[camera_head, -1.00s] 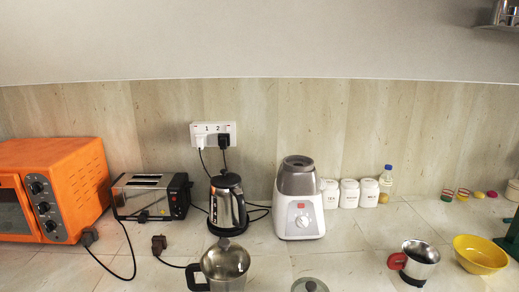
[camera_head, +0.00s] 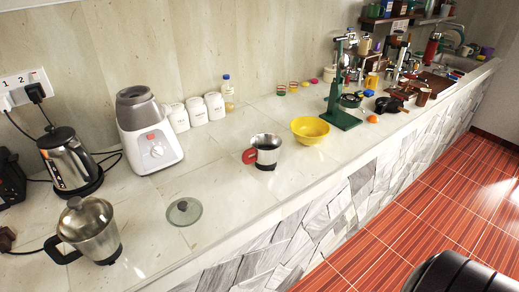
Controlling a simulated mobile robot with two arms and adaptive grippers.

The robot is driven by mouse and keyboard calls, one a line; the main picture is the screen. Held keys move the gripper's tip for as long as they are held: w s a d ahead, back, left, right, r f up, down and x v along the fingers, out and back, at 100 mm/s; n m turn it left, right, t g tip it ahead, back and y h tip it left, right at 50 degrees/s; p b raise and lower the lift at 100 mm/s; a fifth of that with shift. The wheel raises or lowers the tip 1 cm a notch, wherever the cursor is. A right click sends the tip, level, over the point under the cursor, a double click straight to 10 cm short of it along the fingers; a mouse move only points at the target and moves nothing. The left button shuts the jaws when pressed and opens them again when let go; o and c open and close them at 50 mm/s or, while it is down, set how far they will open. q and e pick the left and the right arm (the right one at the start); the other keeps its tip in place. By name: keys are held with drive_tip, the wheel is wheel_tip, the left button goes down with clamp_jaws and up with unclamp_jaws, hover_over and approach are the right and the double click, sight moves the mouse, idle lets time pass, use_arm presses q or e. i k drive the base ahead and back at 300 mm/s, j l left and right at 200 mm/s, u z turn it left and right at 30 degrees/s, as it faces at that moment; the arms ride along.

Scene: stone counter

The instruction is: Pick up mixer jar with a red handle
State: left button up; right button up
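The mixer jar with a red handle (camera_head: 267,150) stands upright on the stone counter, near the middle of the view. It is a steel cup with a dark base, and its red handle (camera_head: 250,156) points left. The jar looks open at the top. Neither of my grippers shows in this view.
A yellow bowl (camera_head: 310,130) stands just right of the jar, with a green stand (camera_head: 342,118) beyond it. A lid (camera_head: 184,211) and a steel jar with a black handle (camera_head: 90,232) are at left. The white mixer base (camera_head: 150,135) and white canisters (camera_head: 197,110) stand behind.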

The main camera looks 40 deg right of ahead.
sight(265, 148)
drive_tip(key=l+z, duration=0.2)
drive_tip(key=z, duration=1.25)
